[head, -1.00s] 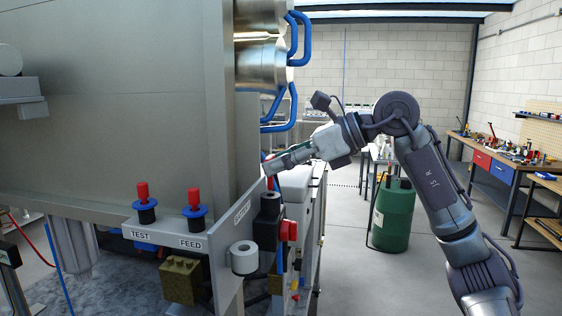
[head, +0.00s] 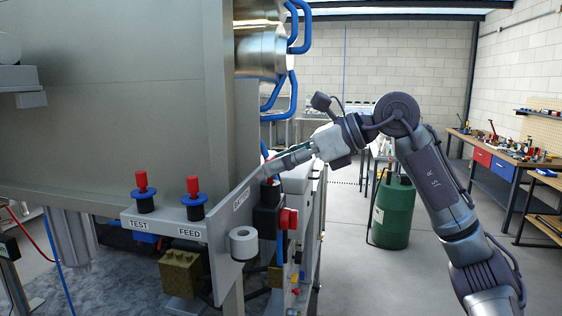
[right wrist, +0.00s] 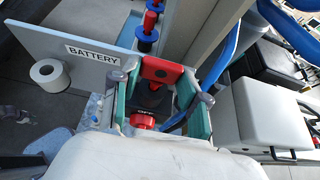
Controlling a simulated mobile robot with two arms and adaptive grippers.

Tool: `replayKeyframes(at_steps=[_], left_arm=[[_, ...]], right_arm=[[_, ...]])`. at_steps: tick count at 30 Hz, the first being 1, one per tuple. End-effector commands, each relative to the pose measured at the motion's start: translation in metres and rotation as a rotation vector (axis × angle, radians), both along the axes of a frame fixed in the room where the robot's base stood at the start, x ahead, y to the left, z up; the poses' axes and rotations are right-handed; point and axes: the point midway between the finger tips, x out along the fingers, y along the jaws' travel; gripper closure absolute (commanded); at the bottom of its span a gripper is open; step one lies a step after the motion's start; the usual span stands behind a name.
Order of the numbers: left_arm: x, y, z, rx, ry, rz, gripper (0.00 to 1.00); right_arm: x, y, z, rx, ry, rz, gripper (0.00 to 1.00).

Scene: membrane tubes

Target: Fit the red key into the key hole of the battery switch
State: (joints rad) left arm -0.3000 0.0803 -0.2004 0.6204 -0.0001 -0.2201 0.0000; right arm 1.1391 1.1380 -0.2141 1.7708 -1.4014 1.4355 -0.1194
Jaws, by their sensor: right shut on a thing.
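The red key (right wrist: 161,69) has a flat square head with a dark hole; in the right wrist view it stands between the fingers of my right gripper (right wrist: 161,88), which is shut on it. The key's red shank points down at the black battery switch (right wrist: 150,101); I cannot tell whether its tip is in the key hole. In the head view my right gripper (head: 268,168) is just above the black switch box (head: 267,218), beside the upright panel lettered BATTERY (head: 222,222). The fingers hide most of the key there. My left gripper is not in view.
A red knob (head: 288,219) sticks out of the switch's side. Two red-topped valves, TEST (head: 142,190) and FEED (head: 194,198), stand on a bracket at left. A white roll (head: 244,243) is fixed to the panel. A large metal housing (head: 110,120) and blue pipes rise close by.

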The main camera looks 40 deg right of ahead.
Motion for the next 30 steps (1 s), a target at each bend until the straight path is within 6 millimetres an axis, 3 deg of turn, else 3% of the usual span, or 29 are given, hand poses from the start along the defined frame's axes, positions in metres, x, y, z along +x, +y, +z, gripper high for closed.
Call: replayKeyframes(at_steps=[16,17,21,30], left_arm=[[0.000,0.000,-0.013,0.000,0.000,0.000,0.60],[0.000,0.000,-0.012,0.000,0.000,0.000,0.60],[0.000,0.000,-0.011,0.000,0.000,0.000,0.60],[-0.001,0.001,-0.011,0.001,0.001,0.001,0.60]], right_arm=[[0.000,0.000,-0.015,-0.001,0.001,0.000,0.73],[0.000,0.000,-0.014,0.000,0.000,0.000,0.52],[0.000,0.000,-0.014,0.000,0.000,0.000,0.29],[0.000,0.000,-0.013,0.000,0.000,0.000,0.26]])
